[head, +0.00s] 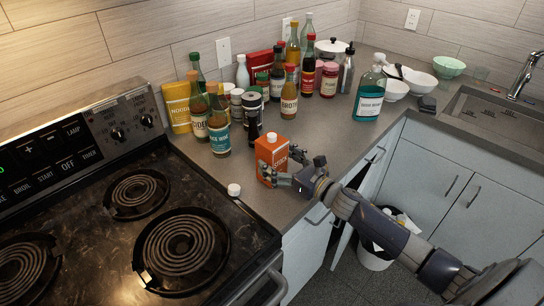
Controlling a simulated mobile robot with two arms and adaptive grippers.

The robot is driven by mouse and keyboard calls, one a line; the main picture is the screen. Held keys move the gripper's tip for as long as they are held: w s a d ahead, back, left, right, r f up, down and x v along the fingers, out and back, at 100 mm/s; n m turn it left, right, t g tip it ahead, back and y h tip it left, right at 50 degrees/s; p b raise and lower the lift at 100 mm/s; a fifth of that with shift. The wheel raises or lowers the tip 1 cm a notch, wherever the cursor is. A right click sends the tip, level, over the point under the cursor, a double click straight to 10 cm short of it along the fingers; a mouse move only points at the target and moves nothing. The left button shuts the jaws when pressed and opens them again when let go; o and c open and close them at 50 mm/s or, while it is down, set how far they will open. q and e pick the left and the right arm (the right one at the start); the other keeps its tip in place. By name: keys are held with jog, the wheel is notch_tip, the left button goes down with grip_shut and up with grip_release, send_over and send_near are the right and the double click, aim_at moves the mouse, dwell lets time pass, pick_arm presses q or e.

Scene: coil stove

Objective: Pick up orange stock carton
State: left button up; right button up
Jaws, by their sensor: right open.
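The orange stock carton (270,157) with a white cap stands upright on the grey counter, right of the stove and near the counter's front edge. My right gripper (281,170) is at the carton's right side, its fingers spread open at the carton. They partly cover the carton's front and right side. I cannot tell whether the fingers touch it. My left gripper is not in view.
A dark bottle (254,125) and a rice wine bottle (217,127) stand just behind the carton, with several more bottles behind. A small white-capped item (234,189) is at the stove's edge. The coil stove (170,225) lies left.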

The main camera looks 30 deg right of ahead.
jog(key=shift+x, duration=1.05)
jog(key=shift+w, duration=0.15)
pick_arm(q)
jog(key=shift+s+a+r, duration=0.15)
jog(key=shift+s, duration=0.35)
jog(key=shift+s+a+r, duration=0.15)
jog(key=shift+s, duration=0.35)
pick_arm(e)
jog(key=c, duration=1.3)
jog(key=shift+r, duration=0.1)
jog(key=shift+c, duration=1.4)
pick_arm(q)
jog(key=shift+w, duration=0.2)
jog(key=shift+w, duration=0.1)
pick_arm(e)
jog(key=shift+r, duration=0.1)
